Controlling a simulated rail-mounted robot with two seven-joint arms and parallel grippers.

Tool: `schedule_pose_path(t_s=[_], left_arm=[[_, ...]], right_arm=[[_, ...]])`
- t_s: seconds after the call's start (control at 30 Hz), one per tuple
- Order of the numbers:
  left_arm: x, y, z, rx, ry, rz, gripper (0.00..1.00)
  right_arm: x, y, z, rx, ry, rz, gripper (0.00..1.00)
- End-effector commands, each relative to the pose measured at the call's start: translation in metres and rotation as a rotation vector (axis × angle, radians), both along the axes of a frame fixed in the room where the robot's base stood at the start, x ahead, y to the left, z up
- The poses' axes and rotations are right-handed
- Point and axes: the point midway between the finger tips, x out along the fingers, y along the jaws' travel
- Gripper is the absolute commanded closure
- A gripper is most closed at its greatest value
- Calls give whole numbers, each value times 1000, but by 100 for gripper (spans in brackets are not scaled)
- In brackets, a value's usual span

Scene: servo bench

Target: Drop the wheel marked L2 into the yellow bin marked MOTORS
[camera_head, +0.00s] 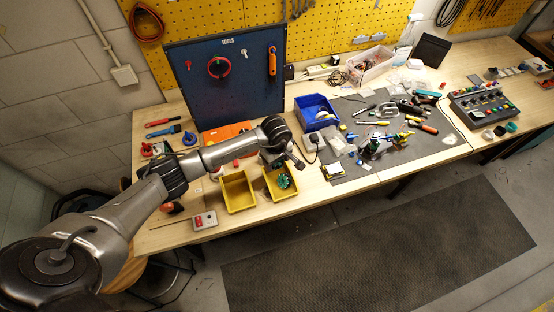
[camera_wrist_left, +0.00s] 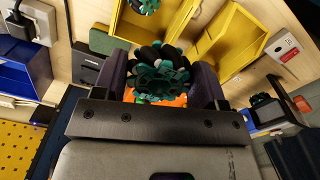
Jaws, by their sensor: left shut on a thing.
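My left gripper (camera_head: 283,163) is above the back edge of two yellow bins. In the left wrist view, my left gripper (camera_wrist_left: 165,82) is shut on a green and black roller wheel (camera_wrist_left: 160,70). Its mark cannot be read, and the arm mostly hides it in the head view. The right yellow bin (camera_head: 271,194) has another green wheel (camera_head: 284,181) in it; this wheel also shows at the top of the left wrist view (camera_wrist_left: 146,4). The left yellow bin (camera_head: 238,192) looks empty. No bin lettering is legible. My right gripper is not in view.
A blue bin (camera_head: 315,110) and a white plug adapter (camera_head: 313,141) stand right of the yellow bins. A button box (camera_head: 204,220) lies at the front left. An orange case (camera_head: 226,131) and the blue tool board (camera_head: 230,75) are behind the arm. Tools crowd the grey mat.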

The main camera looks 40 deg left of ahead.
Motion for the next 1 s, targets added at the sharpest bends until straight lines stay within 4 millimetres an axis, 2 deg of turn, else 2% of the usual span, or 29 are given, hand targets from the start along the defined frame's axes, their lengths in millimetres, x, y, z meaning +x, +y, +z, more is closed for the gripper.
schedule_pose_path(t_s=[0.5,0.87,0.9,1.0], left_arm=[[0,-1,-50,-1,0,-1,63],[0,0,-54,0,0,-2,63],[0,0,-54,0,0,-3,34],[0,0,-54,0,0,-3,24]], right_arm=[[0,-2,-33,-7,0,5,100],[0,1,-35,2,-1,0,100],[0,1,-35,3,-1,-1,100],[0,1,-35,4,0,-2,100]])
